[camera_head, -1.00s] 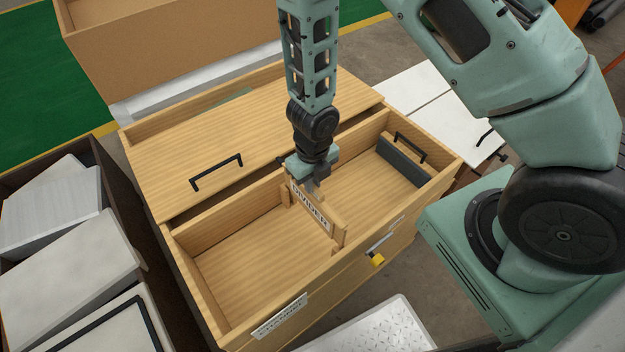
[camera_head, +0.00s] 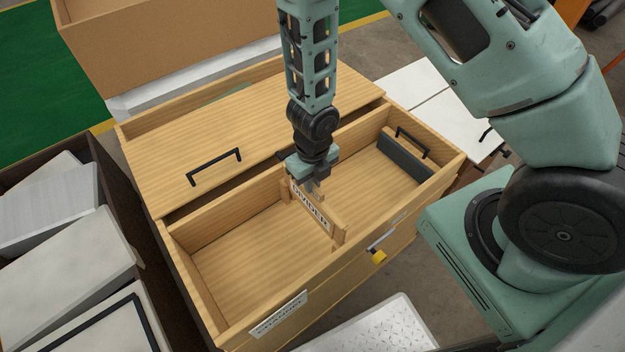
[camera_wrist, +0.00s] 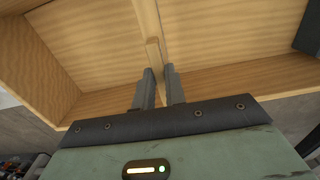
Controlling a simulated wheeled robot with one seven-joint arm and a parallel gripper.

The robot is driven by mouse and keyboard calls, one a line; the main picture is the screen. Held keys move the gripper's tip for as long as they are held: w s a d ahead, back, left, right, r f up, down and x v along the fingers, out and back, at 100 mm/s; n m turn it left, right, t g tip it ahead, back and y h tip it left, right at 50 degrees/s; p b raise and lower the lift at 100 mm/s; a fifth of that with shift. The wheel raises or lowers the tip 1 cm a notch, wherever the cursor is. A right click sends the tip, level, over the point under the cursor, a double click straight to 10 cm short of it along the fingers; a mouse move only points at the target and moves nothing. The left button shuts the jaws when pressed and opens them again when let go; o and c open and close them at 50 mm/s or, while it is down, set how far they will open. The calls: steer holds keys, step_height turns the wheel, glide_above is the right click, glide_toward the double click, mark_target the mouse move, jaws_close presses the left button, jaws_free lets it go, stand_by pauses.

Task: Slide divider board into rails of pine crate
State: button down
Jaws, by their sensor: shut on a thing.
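The divider board (camera_head: 312,209), pale wood with a white DIVIDER label, stands on edge across the open front part of the pine crate (camera_head: 217,196). My gripper (camera_head: 311,184) is shut on the board's top edge from above. In the wrist view, my gripper's two grey fingers (camera_wrist: 160,88) straddle a thin wooden edge of the board (camera_wrist: 154,55). Light wooden strips (camera_head: 341,236) show near the board's end at the crate's front wall. I cannot tell how deep the board sits between the rails; its lower edge is hidden.
A wooden lid with a black handle (camera_head: 214,167) covers the crate's rear part. A dark grey block (camera_head: 404,159) lies at the compartment's right end. Bins with white panels (camera_head: 65,250) stand at left.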

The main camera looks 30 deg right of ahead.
steer(key=shift+f+b, duration=4.2)
steer(key=shift+f, duration=0.05)
steer(key=c, duration=1.4)
jaws_free()
steer(key=shift+o, duration=0.2)
steer(key=shift+r, duration=0.15)
step_height(320, 180, up, 17)
steer(key=p, duration=1.5)
steer(key=shift+r, duration=0.15)
step_height(320, 180, up, 10)
steer(key=m+t, duration=0.1)
steer(key=m, duration=0.8)
glide_above(313, 200)
steer(key=w+a, duration=0.1)
steer(key=s+a+r+m, duration=0.2)
steer(key=s+r+m, duration=0.6)
steer(key=m, duration=0.2)
steer(key=s+a+r+m+g, duration=0.1)
steer(key=s+a+r+m, duration=0.1)
steer(key=s+r+m, duration=0.5)
steer(key=s+m, duration=0.1)
steer(key=m, duration=0.3)
steer(key=shift+a+r+m+y, duration=0.25)
steer(key=shift+r+m+y, duration=0.05)
steer(key=shift+r, duration=0.05)
